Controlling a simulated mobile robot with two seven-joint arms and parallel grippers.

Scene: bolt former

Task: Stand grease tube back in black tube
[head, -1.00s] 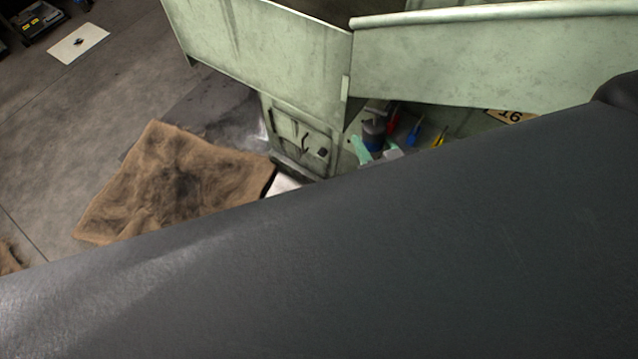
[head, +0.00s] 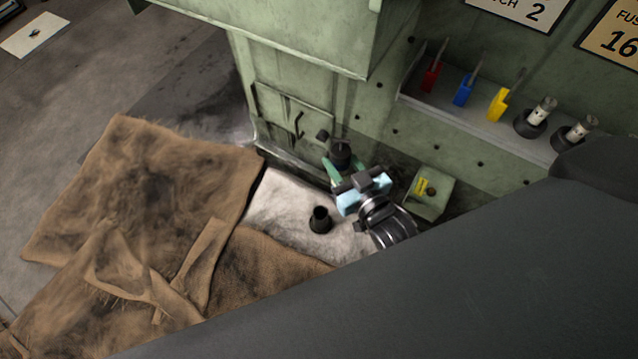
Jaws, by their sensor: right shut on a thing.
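The short black tube (head: 320,220) stands upright, with its dark opening up, on a pale cloth. My right gripper (head: 345,170), with light blue parts and green fingers, is just above and right of the black tube in the picture. It is shut on a dark, stubby thing (head: 341,150), which I take to be the grease tube; my fingers partly hide it. The grease tube is apart from the black tube, and its exact tilt is hard to tell. My left gripper is not in view.
A brown rag (head: 150,185) lies to the left. A small green box (head: 429,194) with a yellow label stands right of my gripper. The green machine wall rises behind, with a shelf (head: 470,118) of red, blue and yellow tools. My dark arm hides the lower right.

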